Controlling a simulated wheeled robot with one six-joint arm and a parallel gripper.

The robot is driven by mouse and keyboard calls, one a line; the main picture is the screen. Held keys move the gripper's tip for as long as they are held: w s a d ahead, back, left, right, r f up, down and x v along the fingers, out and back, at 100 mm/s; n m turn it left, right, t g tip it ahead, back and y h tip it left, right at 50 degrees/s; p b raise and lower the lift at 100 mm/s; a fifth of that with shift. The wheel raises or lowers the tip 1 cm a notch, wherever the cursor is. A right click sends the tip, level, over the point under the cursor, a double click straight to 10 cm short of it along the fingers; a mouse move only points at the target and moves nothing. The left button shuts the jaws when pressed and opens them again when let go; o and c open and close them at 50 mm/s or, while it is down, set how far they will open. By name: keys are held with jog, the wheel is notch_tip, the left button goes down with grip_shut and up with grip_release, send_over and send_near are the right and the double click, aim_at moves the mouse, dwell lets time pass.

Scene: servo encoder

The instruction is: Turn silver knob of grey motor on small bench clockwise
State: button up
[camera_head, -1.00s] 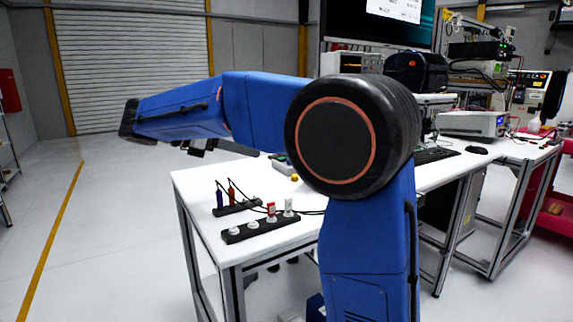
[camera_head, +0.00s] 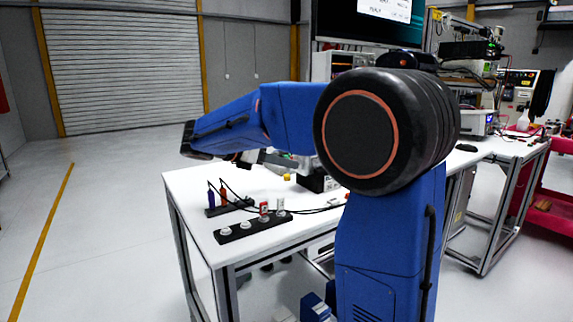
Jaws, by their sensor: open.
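My gripper (camera_head: 272,158) shows only in part, as a dark grey piece below my blue forearm, above the far part of the white bench (camera_head: 190,197). It is open and touches nothing that I can see. Its fingertips are hard to make out. A small box (camera_head: 318,181), dark with a light top, stands on the bench near it, partly hidden by my arm. I cannot make out a grey motor or a silver knob. A small yellow item (camera_head: 287,177) lies left of the box.
A black strip (camera_head: 240,232) with white round pieces and a red piece lies near the bench's front. A smaller black holder (camera_head: 215,211) with purple and orange tools stands behind it. Cables run across the bench. The floor at left is free.

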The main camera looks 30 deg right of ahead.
jog(key=shift+x, duration=0.85)
jog(key=c, duration=1.1)
jog(key=shift+o, duration=0.2)
jog(key=shift+s, duration=0.1)
